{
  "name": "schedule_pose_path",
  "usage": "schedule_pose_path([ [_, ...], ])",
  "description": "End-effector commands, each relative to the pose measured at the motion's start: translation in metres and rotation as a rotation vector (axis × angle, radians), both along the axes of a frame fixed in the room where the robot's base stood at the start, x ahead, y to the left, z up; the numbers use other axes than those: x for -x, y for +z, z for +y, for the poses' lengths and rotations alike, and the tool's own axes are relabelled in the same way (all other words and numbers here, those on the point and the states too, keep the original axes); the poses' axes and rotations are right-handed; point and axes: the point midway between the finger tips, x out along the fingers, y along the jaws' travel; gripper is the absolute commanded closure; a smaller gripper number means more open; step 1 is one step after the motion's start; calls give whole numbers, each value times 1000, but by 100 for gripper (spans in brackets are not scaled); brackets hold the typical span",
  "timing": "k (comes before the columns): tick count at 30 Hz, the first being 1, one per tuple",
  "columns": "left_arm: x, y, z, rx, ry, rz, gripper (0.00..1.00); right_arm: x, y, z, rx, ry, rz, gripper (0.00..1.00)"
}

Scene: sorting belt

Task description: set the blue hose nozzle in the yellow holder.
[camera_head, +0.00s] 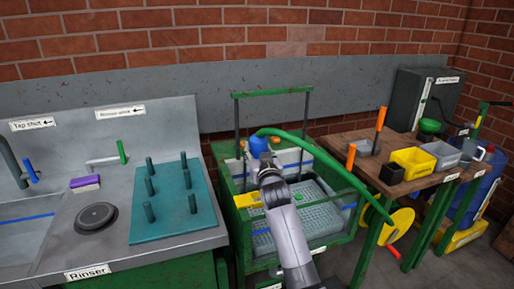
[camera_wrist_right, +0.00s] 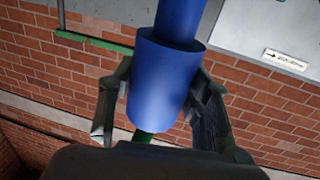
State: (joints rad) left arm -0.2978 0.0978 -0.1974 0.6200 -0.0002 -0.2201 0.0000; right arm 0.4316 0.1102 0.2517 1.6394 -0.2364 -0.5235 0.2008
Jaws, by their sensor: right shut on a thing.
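The blue hose nozzle (camera_head: 258,144) is held up above the green-framed tub in the head view, with the green hose (camera_head: 325,166) running from it to the right. My right gripper (camera_head: 265,158) is shut on the nozzle. In the right wrist view the blue nozzle (camera_wrist_right: 162,78) sits between the two dark fingers, with a bit of green below it. A yellow piece (camera_head: 248,200), which looks like the holder, is at the left rim of the tub, below and left of the gripper. My arm hides part of the area beside it. My left gripper is not in view.
The tub (camera_head: 330,238) has a green frame with an upright bar behind the nozzle. The hose reaches a yellow reel (camera_head: 402,222) at right. A wooden table (camera_head: 395,190) carries bins and tools. The rinser sink with a pegged teal mat (camera_head: 172,228) is at left.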

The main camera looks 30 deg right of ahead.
Motion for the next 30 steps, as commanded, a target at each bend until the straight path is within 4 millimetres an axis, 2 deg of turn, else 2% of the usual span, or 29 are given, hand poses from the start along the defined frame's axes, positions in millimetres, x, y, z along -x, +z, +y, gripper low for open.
schedule_pose_path([
  [5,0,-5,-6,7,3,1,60,0,-6,-1,1,-2,0,75],
  [12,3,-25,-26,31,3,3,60,0,-27,-1,2,-1,1,75],
  [21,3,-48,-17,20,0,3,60,1,-50,-1,2,-2,0,75],
  [30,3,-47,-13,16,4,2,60,1,-50,-1,1,-1,0,75],
])
